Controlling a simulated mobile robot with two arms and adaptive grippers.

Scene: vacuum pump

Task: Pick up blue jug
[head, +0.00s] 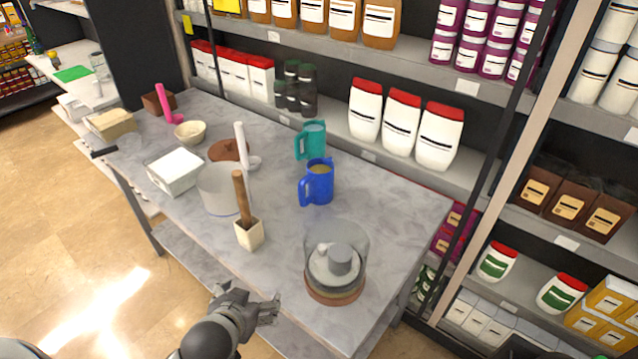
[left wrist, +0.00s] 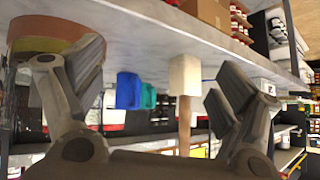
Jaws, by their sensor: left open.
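The blue jug (head: 318,184) stands upright on the grey marbled table (head: 400,215), right of the middle, with its handle on the left side. It also shows upside down in the left wrist view (left wrist: 128,91), beyond my fingers. A teal jug (head: 312,140) stands just behind it. My left gripper (head: 262,302) is open and empty at the table's front edge, well in front of the blue jug and apart from it. Its two fingers frame the left wrist view (left wrist: 160,90). My right gripper is not in view.
A clear-domed vacuum pump (head: 338,265) stands at the front right. A white cube holder with a wooden-handled tool (head: 249,233), a clear container (head: 218,190) and a white box (head: 176,171) stand left of the jug. Stocked shelves (head: 400,65) rise behind. Tabletop right of the jug is bare.

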